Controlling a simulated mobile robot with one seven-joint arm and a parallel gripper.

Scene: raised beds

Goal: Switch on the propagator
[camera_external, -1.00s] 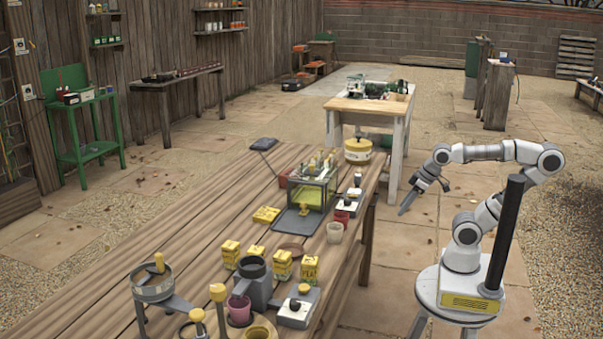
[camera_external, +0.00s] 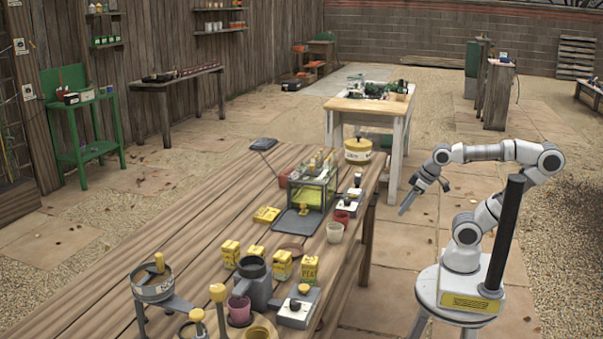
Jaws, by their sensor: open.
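The propagator (camera_external: 314,195) looks to be the clear box with a dark frame and yellowish contents on the wooden bench. A dark tray or mat (camera_external: 297,222) lies in front of it. A small pale control box with a dark knob (camera_external: 348,200) sits at its right side, by the bench edge. Whether it is on cannot be told. A similar grey box with a dark knob (camera_external: 297,309) stands at the near end of the bench. My gripper (camera_external: 408,204) hangs in free air right of the bench, pointing down, open and empty, apart from everything.
Red and cream pots (camera_external: 334,232) stand near the control box. Several yellow packets (camera_external: 282,265) and a dark grey device (camera_external: 254,282) crowd the near bench. A yellow-lidded tub (camera_external: 358,150) stands at the far end. The bench's left part is mostly clear.

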